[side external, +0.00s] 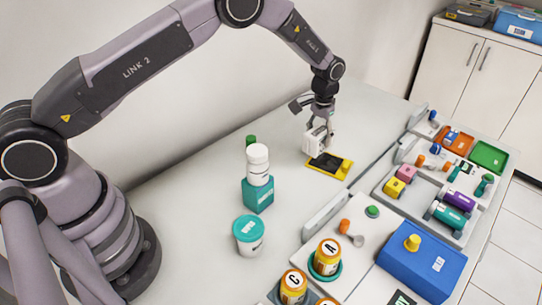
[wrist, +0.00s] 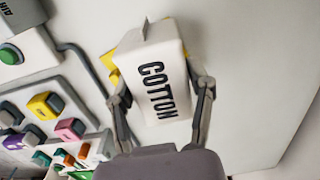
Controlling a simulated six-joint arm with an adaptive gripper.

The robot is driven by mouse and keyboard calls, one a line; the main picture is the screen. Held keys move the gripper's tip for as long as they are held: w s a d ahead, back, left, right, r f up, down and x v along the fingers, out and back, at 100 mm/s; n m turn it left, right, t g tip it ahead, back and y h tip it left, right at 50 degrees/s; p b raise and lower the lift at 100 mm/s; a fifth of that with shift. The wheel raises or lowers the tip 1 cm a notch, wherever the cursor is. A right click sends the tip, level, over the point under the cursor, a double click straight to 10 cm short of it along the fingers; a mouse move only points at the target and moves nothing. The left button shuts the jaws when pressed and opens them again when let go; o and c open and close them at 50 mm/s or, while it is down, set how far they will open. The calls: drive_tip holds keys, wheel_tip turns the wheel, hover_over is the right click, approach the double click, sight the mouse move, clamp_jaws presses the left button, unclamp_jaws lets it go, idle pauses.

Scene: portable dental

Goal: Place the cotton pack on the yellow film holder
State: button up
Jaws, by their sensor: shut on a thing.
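The cotton pack (wrist: 155,75) is a white block with "COTTON" in dark letters on its face. My gripper (wrist: 160,98) is shut on it, one finger on each side. In the side external view the white cotton pack (side external: 316,140) is in my gripper (side external: 319,130) at the back edge of the yellow film holder (side external: 343,172), a flat yellow piece with a dark top. I cannot tell whether the pack touches the holder.
A white bottle (side external: 257,165) on a teal box (side external: 258,194) and a teal-lidded tub (side external: 249,234) stand to the left. Trays with colored items (side external: 432,190) and a blue box (side external: 422,268) lie to the right. The table behind the holder is clear.

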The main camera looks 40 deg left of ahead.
drive_tip(key=shift+f, duration=2.6)
drive_tip(key=shift+f, duration=0.1)
drive_tip(key=o, duration=1.1)
